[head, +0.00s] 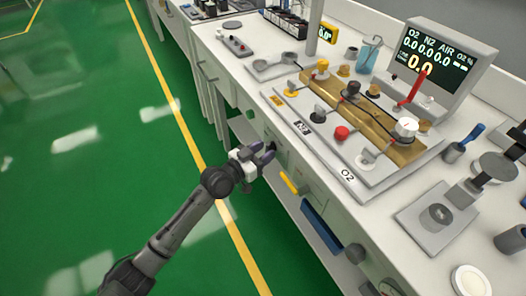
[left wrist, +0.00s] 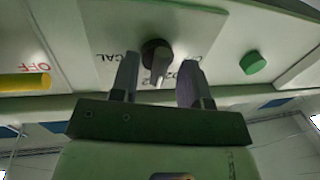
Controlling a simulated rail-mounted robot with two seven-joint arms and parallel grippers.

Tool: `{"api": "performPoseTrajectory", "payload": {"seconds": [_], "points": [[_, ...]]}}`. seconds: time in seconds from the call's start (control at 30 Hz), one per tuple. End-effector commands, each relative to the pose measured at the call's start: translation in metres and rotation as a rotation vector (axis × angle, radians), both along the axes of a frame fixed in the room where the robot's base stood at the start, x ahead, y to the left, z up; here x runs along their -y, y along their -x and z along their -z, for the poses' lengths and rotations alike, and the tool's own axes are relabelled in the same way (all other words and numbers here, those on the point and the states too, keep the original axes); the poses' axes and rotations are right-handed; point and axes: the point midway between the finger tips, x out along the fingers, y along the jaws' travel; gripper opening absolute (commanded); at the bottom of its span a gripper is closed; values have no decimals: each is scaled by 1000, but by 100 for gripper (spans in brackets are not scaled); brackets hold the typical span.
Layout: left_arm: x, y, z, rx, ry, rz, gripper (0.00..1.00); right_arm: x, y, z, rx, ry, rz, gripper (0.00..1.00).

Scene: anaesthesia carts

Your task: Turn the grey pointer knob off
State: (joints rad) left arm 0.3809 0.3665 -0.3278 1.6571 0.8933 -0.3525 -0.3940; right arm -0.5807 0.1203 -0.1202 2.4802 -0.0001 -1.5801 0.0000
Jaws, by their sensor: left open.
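The grey pointer knob (left wrist: 157,58) is on the pale front panel in the left wrist view, its pointer aimed toward the lower edge of the picture. Dark letters, upside down, are printed around it; "CAL" is readable on its left, and the rest is partly hidden by the fingers. My left gripper (left wrist: 160,80) is open, with one finger on each side of the knob; I cannot tell whether they touch it. In the head view my left gripper (head: 263,153) is at the cart's front face and largely covers the knob's place. My right gripper is out of view.
A yellow bar (left wrist: 22,82) beside red "OFF" lettering and a green button (left wrist: 253,62) flank the knob. A blue handle (head: 321,226) sits further along the cart front. The worktop holds a gas-valve board (head: 375,130) and a display (head: 436,60). Green floor is clear at left.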

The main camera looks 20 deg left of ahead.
Motion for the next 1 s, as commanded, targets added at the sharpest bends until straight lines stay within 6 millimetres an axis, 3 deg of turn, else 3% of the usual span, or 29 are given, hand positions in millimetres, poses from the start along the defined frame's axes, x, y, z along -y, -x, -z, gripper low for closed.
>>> {"api": "performPoseTrajectory", "payload": {"seconds": [0.07, 0.5, 0.77, 1.0], "points": [[0, 0, 0, 0, 0, 0, 40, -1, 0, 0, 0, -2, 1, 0], [0, 0, 0, 0, 0, 0, 0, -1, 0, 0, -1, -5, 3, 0], [0, 0, -1, -12, 13, 0, 0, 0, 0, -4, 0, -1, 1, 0], [-1, 0, -5, -90, 105, -1, 0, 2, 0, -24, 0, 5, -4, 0]]}}
